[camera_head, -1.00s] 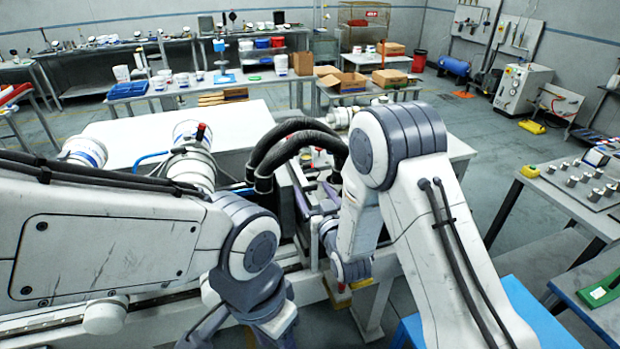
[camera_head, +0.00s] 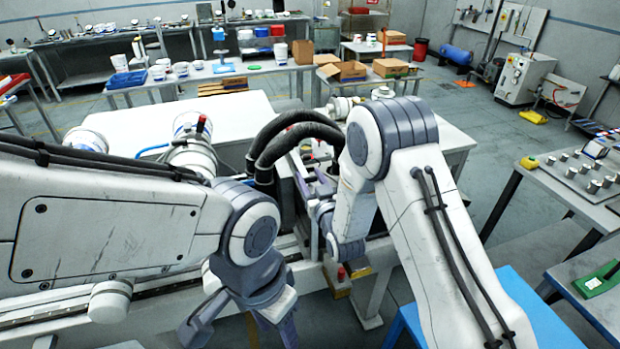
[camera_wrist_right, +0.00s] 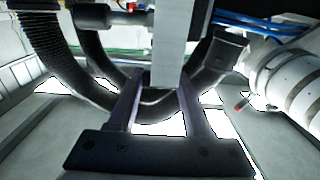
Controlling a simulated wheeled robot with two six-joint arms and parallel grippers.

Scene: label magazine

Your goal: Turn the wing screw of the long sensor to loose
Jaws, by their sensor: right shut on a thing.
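My right gripper (camera_head: 312,174) reaches in among the machine parts, beside thick black hoses (camera_head: 285,140). In the right wrist view its two fingers (camera_wrist_right: 160,88) converge at the foot of a pale upright bar (camera_wrist_right: 168,45). It is shut on a small part hidden between the fingertips. I cannot tell the wing screw's shape or angle. The long sensor cannot be picked out with certainty; a dark cylinder with a rod (camera_wrist_right: 110,18) lies just left of the bar. My left gripper (camera_head: 240,318) hangs open and empty at the lower left, away from the machine.
A white cylinder with a red-tipped lever (camera_head: 201,128) stands left of the hoses and shows at right in the right wrist view (camera_wrist_right: 285,85). A red knob (camera_head: 341,272) sits below my right wrist. A white table (camera_head: 130,125) stands behind. Hoses crowd the right gripper.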

